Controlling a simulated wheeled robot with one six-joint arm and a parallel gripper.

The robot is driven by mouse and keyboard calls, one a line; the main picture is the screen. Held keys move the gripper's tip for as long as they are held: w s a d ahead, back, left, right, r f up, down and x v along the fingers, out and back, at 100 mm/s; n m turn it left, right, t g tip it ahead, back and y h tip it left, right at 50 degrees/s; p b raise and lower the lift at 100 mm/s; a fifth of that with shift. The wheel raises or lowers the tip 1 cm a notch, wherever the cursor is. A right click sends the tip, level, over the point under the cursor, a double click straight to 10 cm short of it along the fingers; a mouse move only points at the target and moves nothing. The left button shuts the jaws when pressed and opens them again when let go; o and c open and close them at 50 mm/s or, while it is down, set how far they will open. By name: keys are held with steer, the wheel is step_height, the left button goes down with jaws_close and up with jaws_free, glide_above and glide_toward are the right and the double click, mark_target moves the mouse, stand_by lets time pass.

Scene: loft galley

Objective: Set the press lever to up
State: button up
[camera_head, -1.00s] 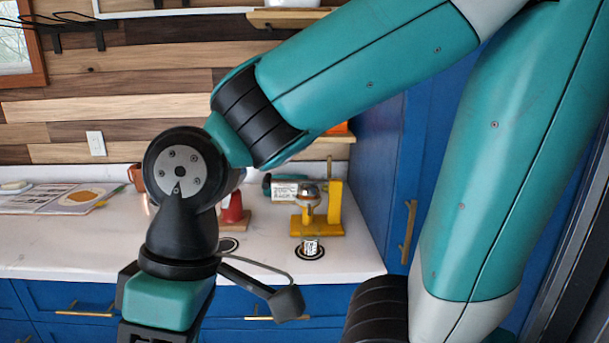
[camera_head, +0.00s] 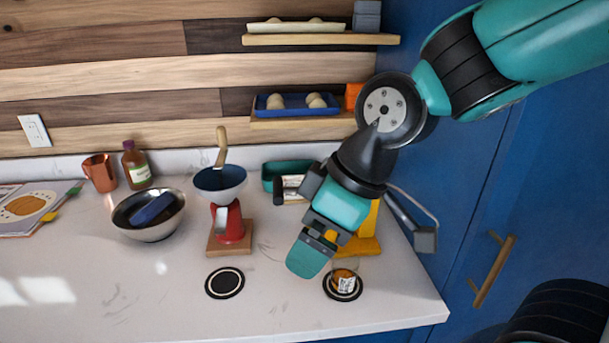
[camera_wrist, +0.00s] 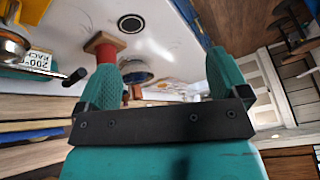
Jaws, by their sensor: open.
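The yellow press (camera_head: 367,240) stands at the right of the counter, mostly hidden behind my gripper and wrist in the head view. In the wrist view a yellow part (camera_wrist: 33,9), likely the press, is cut off at the top left, beside a metal bowl-like part (camera_wrist: 12,43). My gripper (camera_head: 313,252) hangs above the counter in front of the press, tilted down to the left. In the wrist view my gripper (camera_wrist: 162,65) has its teal fingers wide apart, with nothing held between them.
A red mill (camera_head: 230,222) with a blue hopper stands left of my gripper. A metal bowl (camera_head: 150,228) is further left. A blue cabinet (camera_head: 450,190) closes the right side.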

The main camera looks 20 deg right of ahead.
steer(key=w+d+r+n+t+p, duration=0.3)
steer(key=w+d, duration=0.1)
steer(key=w, duration=0.4)
steer(key=n+t+h+p, duration=0.2)
steer(key=n, duration=0.1)
glide_toward(289, 191)
steer(key=p+x, duration=0.4)
steer(key=x, duration=0.5)
steer(key=shift+s+a+f, duration=0.1)
steer(key=shift+a+f, duration=0.05)
steer(key=shift+a, duration=0.05)
